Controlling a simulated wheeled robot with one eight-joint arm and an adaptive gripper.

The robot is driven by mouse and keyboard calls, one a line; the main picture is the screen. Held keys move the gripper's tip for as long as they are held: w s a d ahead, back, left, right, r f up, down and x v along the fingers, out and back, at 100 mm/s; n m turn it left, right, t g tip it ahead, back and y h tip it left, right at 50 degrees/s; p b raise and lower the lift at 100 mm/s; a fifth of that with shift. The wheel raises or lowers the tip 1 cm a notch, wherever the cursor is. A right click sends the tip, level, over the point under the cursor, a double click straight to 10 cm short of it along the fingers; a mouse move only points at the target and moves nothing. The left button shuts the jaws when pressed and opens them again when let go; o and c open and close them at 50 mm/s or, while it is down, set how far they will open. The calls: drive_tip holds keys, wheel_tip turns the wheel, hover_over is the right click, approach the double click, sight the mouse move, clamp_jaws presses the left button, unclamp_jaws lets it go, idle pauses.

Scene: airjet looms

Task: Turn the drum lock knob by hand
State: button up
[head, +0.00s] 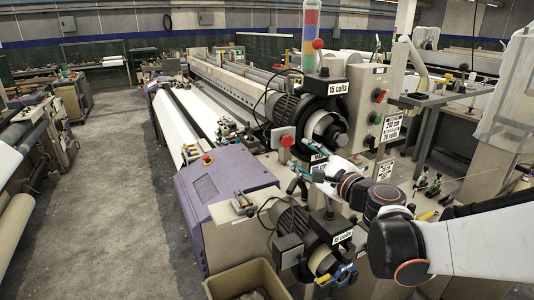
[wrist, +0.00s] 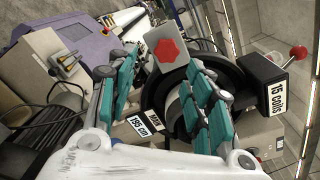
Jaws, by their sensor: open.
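A red lobed knob (head: 287,140) sits on a pale plate beside the upper feeder drum (head: 325,125). It looks like the drum lock knob, though no label confirms this. In the wrist view the red knob (wrist: 167,50) shows beyond and between my fingertips, with the black-rimmed drum (wrist: 228,75) partly hidden behind the right finger. My gripper (head: 300,175) is below the knob in the head view, near the drum's lower left. In the wrist view my gripper (wrist: 163,62) has its teal fingers spread apart with nothing between them. I see no contact with the knob.
A second feeder (head: 318,250) with a yellow and blue part stands below my arm. A purple loom cover (head: 225,185) lies to the left. The aisle floor (head: 120,215) is clear.

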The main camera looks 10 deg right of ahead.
sight(289, 142)
drive_tip(key=shift+m+t, duration=0.3)
drive_tip(key=shift+m, duration=0.3)
drive_tip(key=shift+d+b+x, duration=0.15)
drive_tip(key=shift+b+x, duration=0.05)
drive_tip(key=shift+x, duration=1.75)
drive_tip(key=shift+d+b+x, duration=0.15)
drive_tip(key=shift+x, duration=1.8)
drive_tip(key=shift+w+r, duration=0.2)
drive_tip(key=shift+w, duration=0.05)
drive_tip(key=c, duration=0.8)
drive_tip(key=shift+o, duration=0.2)
